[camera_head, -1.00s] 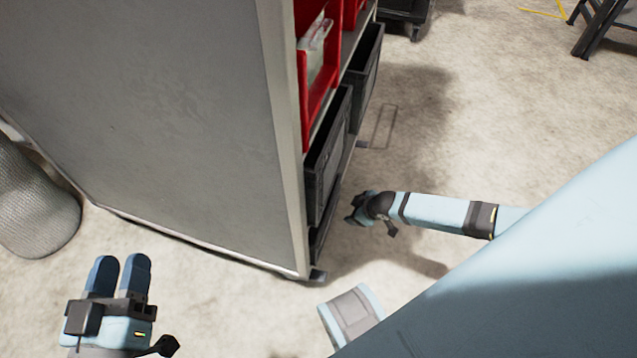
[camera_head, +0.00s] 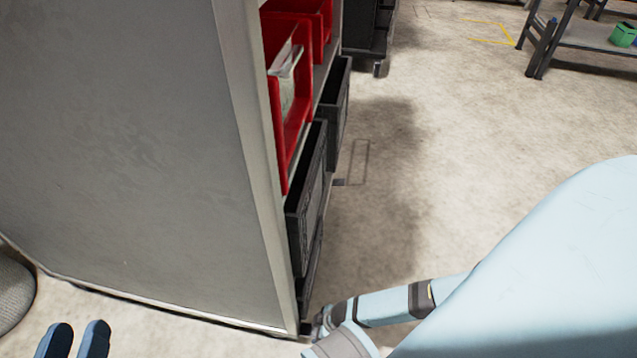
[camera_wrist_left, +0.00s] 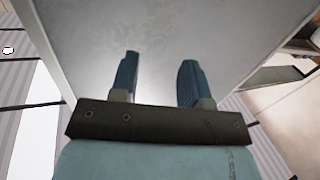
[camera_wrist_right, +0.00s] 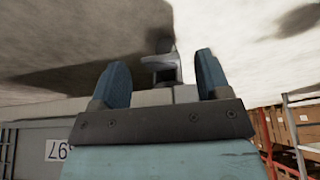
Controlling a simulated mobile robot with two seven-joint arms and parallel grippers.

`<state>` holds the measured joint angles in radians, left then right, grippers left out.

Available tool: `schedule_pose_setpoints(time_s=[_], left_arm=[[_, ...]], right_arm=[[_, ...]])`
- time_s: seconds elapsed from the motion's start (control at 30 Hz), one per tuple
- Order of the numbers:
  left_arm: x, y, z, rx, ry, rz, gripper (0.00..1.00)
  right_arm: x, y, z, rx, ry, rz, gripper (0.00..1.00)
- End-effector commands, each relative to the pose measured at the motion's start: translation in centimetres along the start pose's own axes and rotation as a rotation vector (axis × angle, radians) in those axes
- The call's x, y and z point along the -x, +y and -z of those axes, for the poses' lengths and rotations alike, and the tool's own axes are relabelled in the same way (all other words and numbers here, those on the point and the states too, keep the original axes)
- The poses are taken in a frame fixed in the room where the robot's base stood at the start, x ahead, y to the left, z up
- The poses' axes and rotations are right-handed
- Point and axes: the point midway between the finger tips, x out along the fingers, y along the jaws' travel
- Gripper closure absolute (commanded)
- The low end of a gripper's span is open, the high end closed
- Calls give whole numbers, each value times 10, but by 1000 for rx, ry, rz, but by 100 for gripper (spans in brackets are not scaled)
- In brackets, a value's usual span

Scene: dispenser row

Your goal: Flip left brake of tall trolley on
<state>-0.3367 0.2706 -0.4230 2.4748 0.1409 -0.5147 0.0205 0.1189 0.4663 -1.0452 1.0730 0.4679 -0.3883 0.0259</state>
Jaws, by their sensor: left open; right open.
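The tall trolley (camera_head: 140,150) stands at the left of the head view, with a plain grey side panel and red and dark bins on its open side. A small dark foot piece (camera_head: 338,182) sticks out at its base farther back. My right arm reaches to the trolley's near bottom corner; its gripper is mostly hidden there. In the right wrist view my right gripper (camera_wrist_right: 160,68) is open, with a small grey metal piece (camera_wrist_right: 166,75), possibly a brake pedal, beyond and between its fingers. My left gripper (camera_head: 75,340) is open and empty beside the grey panel.
A dark wheeled rack (camera_head: 368,40) stands behind the trolley. A dark bench (camera_head: 575,38) with a green container (camera_head: 623,35) is at the top right. A rounded grey object (camera_head: 14,295) lies at the left edge. The floor between is clear.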

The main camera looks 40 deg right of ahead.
Motion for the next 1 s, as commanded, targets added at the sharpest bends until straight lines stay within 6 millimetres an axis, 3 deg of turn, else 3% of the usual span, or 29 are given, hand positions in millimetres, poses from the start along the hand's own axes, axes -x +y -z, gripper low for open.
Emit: schedule_pose_setpoints(time_s=[0.03,0.13,0.5,0.53,0.73,1.0], left_arm=[[-1,-2,-3,-26,14,1,57],[-3,-5,-1,-62,34,2,57],[-4,-7,3,-88,51,5,57],[-4,-7,3,-88,51,4,57],[-4,-7,3,-88,51,4,57],[-4,-7,0,-95,52,6,57]], right_arm=[[-11,0,-1,1,0,0,30],[-18,0,0,0,0,0,30],[-22,0,0,-1,0,0,30],[-22,0,0,0,0,0,32],[-22,0,0,-1,0,0,78],[-24,0,-2,-1,21,0,79]])
